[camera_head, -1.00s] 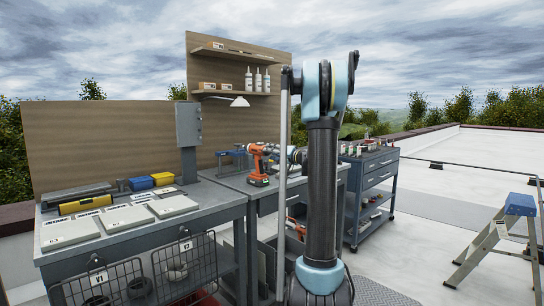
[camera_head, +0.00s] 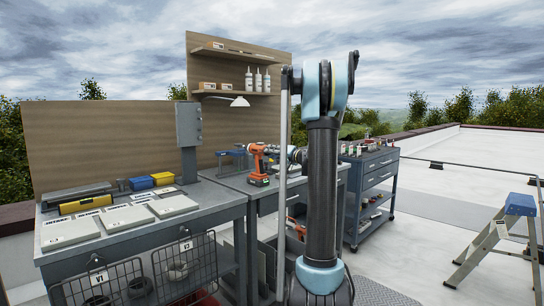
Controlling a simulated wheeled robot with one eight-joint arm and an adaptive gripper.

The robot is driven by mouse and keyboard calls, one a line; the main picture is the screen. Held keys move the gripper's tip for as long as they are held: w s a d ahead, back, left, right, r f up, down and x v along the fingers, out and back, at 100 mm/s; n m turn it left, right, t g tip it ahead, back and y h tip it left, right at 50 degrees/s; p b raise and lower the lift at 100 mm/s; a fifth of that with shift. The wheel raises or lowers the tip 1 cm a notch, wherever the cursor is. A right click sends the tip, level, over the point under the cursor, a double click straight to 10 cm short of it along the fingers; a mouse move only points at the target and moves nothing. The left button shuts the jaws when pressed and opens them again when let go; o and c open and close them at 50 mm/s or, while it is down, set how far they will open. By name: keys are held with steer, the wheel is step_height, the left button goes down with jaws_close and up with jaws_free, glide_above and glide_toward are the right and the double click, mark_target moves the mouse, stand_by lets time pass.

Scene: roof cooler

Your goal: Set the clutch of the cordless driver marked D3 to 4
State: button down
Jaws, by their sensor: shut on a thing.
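An orange and black cordless driver (camera_head: 258,161) stands upright on its battery base on the middle workbench (camera_head: 222,181), its nose pointing right. No D3 mark or clutch number is legible at this size. My gripper (camera_head: 283,151) is at the nose end of the driver, level with it, and shut on its front part. My arm's upright column hides part of the wrist, and the fingertips are too small to see clearly. I cannot tell how far round the clutch ring is turned.
A blue vise-like tool (camera_head: 230,158) stands left of the driver. A grey post box (camera_head: 189,125) rises at the bench corner. A tool cart (camera_head: 370,165) stands right; a stepladder (camera_head: 490,240) is far right.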

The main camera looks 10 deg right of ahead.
steer(key=m, duration=2.2)
steer(key=shift+s+f+m, duration=0.1)
steer(key=shift+f+m, duration=0.1)
steer(key=shift+m, duration=0.1)
stand_by(0.4)
steer(key=c, duration=1.4)
jaws_free()
steer(key=shift+f, duration=0.15)
steer(key=shift+o, duration=0.4)
